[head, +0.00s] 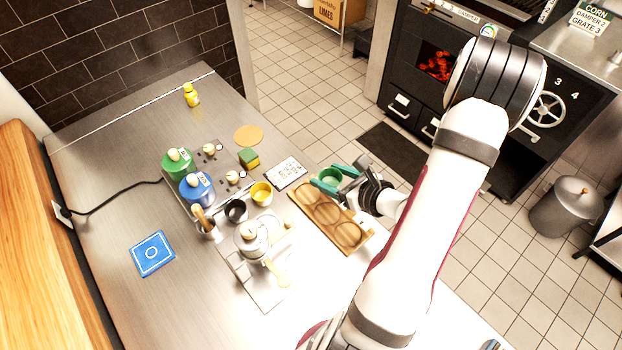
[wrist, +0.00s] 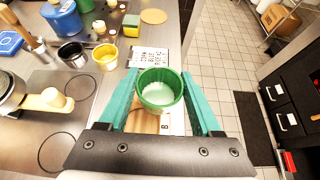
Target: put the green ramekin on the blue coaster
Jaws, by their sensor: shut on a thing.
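The green ramekin (wrist: 160,92) is between the two teal fingers of my gripper (wrist: 162,98) in the wrist view. It is upright, and its inside looks pale. In the head view the green ramekin (head: 331,175) shows in my gripper (head: 335,179) over the far end of the wooden board. I cannot tell whether it touches the board. The blue coaster (head: 152,254) lies flat and empty at the left of the steel counter, with a white ring mark on it. Part of it shows at the left edge of the wrist view (wrist: 10,42).
The wooden board (head: 353,236) has round recesses. Between it and the coaster stand a black ramekin (head: 236,211), a yellow ramekin (head: 262,193), a metal pot (head: 251,240), and blue (head: 197,188) and green (head: 178,163) canisters. A cable crosses the counter. The counter around the coaster is clear.

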